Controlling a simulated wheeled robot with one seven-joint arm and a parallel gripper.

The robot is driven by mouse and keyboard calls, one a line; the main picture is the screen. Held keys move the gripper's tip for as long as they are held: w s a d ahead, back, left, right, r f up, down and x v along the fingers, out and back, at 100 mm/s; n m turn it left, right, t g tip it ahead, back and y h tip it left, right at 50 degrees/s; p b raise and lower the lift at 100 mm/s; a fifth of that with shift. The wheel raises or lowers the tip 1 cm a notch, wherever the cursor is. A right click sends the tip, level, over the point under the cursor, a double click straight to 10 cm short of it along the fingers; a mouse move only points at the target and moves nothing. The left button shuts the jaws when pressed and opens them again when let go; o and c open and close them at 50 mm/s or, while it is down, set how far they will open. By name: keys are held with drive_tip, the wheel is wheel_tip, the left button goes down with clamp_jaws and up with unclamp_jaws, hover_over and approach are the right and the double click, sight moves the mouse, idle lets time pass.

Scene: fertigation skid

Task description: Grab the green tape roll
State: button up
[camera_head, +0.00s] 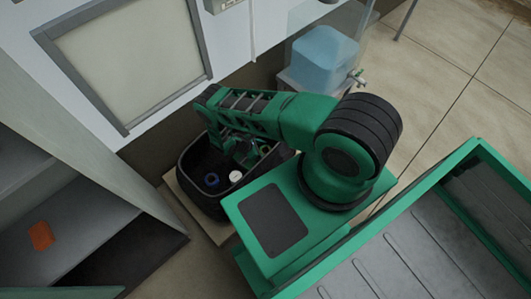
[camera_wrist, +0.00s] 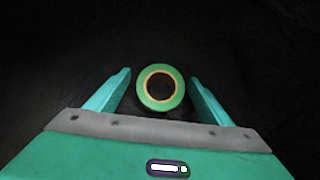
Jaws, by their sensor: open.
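The green tape roll (camera_wrist: 160,67) shows in the wrist view as a green ring with a tan inner edge and a dark hole. It lies on a dark surface, between and slightly beyond the tips of my gripper (camera_wrist: 160,76). The two fingers are open, one on each side of it, with a visible gap on both sides. In the head view my gripper (camera_head: 246,153) reaches down into a black bin (camera_head: 189,163). My arm covers part of the bin there, and I cannot clearly make out the green roll.
A blue ring (camera_head: 211,180) and a white round item (camera_head: 235,177) lie in the bin, left of and below my gripper. The bin walls surround it. A cabinet with an orange object (camera_head: 41,236) stands left. A blue container (camera_head: 325,58) stands behind clear panels at the back.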

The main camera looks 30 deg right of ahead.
drive_tip(key=shift+c, duration=0.3)
drive_tip(key=c, duration=1)
drive_tip(key=shift+s, duration=0.1)
drive_tip(key=shift+c, duration=0.2)
drive_tip(key=shift+r, duration=0.1)
